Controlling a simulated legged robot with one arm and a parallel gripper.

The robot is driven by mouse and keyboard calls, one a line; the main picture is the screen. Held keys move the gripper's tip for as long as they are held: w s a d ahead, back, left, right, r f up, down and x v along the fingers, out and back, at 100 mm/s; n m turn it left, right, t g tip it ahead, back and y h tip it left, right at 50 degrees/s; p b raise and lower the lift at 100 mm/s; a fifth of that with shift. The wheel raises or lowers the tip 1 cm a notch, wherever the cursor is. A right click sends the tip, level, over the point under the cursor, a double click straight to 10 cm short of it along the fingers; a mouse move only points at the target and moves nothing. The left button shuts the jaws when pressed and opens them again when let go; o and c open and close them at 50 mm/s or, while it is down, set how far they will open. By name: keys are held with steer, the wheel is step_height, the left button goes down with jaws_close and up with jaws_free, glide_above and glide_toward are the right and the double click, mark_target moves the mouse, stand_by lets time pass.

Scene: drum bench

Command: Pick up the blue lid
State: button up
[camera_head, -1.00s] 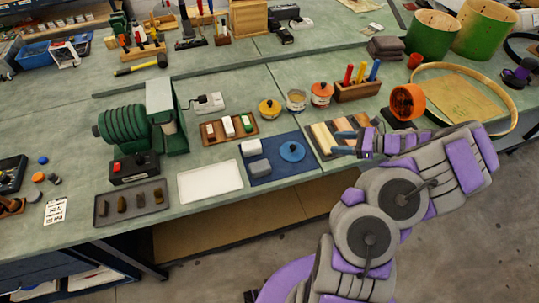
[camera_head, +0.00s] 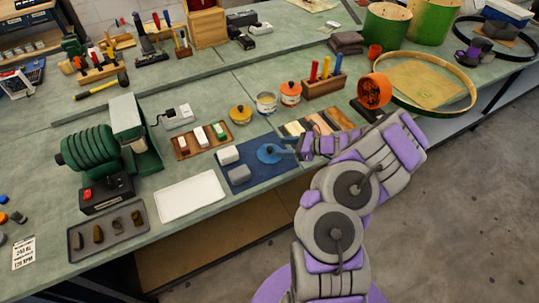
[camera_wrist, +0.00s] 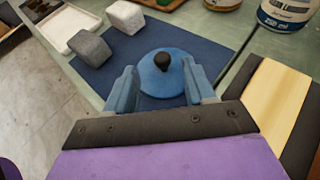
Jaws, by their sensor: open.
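The blue lid (camera_wrist: 162,78) is a round disc with a dark knob on top. In the wrist view it lies on the dark blue mat (camera_wrist: 205,40), straight ahead of my gripper (camera_wrist: 165,82). The two blue fingers are apart, one on each side of the lid's near part; I cannot tell whether they touch it. In the head view the lid (camera_head: 270,153) is on the right part of the mat (camera_head: 240,175), with my gripper (camera_head: 286,152) reaching it from the right. Nothing is held up.
Grey and white blocks (camera_wrist: 91,48) sit on the mat left of the lid. A white tray (camera_head: 192,197) is to the left. Behind are a yellow-lidded jar (camera_head: 240,115), a can (camera_head: 266,103) and an orange-lidded jar (camera_head: 290,92). A tray of wood strips (camera_head: 345,119) lies right.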

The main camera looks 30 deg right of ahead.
mark_target(270, 148)
steer(key=shift+w+a+f, duration=0.15)
steer(key=shift+w+a, duration=0.05)
steer(key=shift+a, duration=0.15)
steer(key=w+f+b, duration=0.1)
steer(key=w+a+f+b, duration=0.1)
steer(key=shift+w+a+f, duration=0.1)
steer(key=shift+w+a, duration=0.35)
steer(key=shift+a, duration=0.45)
steer(key=shift+c, duration=1.3)
steer(key=shift+d, duration=0.35)
steer(key=c, duration=0.6)
steer(key=shift+a, duration=0.15)
jaws_close()
